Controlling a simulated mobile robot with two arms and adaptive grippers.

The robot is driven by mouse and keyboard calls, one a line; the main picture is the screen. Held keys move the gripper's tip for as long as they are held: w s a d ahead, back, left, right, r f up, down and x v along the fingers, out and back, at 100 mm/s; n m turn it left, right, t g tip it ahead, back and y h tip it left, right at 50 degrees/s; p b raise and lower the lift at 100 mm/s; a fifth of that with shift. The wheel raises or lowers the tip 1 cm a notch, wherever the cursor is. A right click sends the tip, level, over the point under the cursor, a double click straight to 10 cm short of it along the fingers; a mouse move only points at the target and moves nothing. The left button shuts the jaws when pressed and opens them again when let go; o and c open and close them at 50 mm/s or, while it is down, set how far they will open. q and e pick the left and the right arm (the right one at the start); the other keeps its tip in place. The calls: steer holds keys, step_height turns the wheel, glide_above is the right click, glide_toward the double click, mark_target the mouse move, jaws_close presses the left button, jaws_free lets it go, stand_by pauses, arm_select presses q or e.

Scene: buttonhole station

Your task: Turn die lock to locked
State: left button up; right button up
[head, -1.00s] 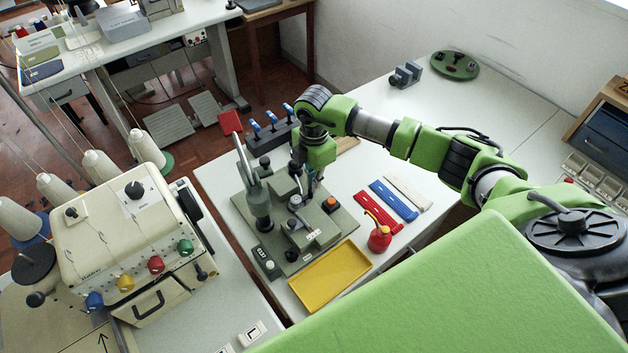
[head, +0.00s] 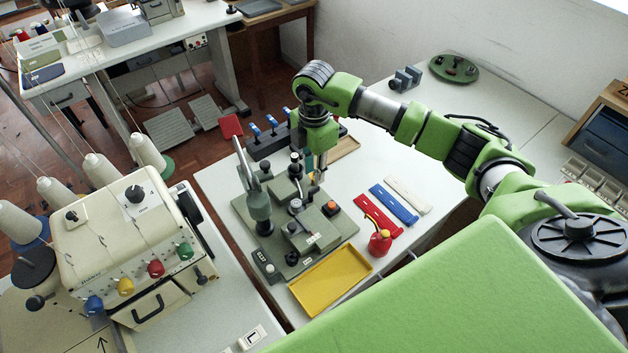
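The grey-green buttonhole press (head: 312,236) stands on the white table, with its red-ended lever (head: 232,128) raised at the left. Its top carries a round grey knob (head: 296,206), a black-topped upright knob (head: 295,160) and an orange button (head: 330,208). Which of these is the die lock, and how it is set, I cannot tell for certain. My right gripper (head: 317,180) points down over the back right of the press, just right of the black-topped knob. Its fingers are small and partly merge with the press, so I cannot tell open from shut. My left gripper is out of view.
A yellow tray (head: 330,278) lies in front of the press. A red oil can (head: 379,242) and red, blue and white strips (head: 394,201) lie to its right. A rack with blue clips (head: 268,130) stands behind.

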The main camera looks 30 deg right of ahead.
step_height(320, 180, up, 6)
steer(key=shift+f, duration=0.15)
stand_by(0.6)
